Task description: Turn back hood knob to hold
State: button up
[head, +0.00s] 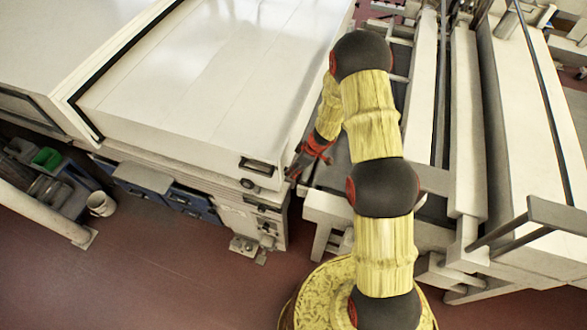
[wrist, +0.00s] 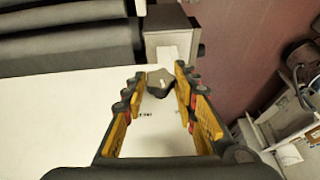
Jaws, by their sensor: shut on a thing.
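The hood knob (wrist: 160,83) is dark grey and lobed, with a pale mark on its right part. It sits on a white panel (wrist: 80,115) in the wrist view. My gripper (wrist: 159,74) is shut on the knob, with one fingertip on each side of it. In the head view my gripper (head: 298,168) is at the right side of the large white hood (head: 215,75). The knob is hidden there. Small dark print shows on the panel below the knob, too small to read.
Dark rollers (wrist: 65,40) and a grey box (wrist: 172,43) lie just beyond the knob. A machine with long pale beams (head: 467,120) stands close on the right of my arm. Red floor (head: 150,275) is open at the lower left. A white bucket (head: 101,204) stands there.

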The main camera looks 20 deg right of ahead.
jog(key=g+y+b, duration=0.2)
jog(key=m+g+y+b, duration=0.1)
jog(key=g+y+b, duration=0.1)
jog(key=g, duration=0.1)
jog(key=w+d+f+m+g+y+b, duration=0.1)
jog(key=g+y+b, duration=0.1)
jog(key=shift+w+b, duration=0.1)
jog(key=shift+b, duration=0.2)
dwell(0.4)
jog(key=shift+r+g+y, duration=0.1)
jog(key=shift+g+y, duration=0.2)
jog(key=o, duration=1.2)
jog(key=shift+c, duration=0.2)
jog(key=v, duration=0.7)
jog(key=shift+w, duration=0.2)
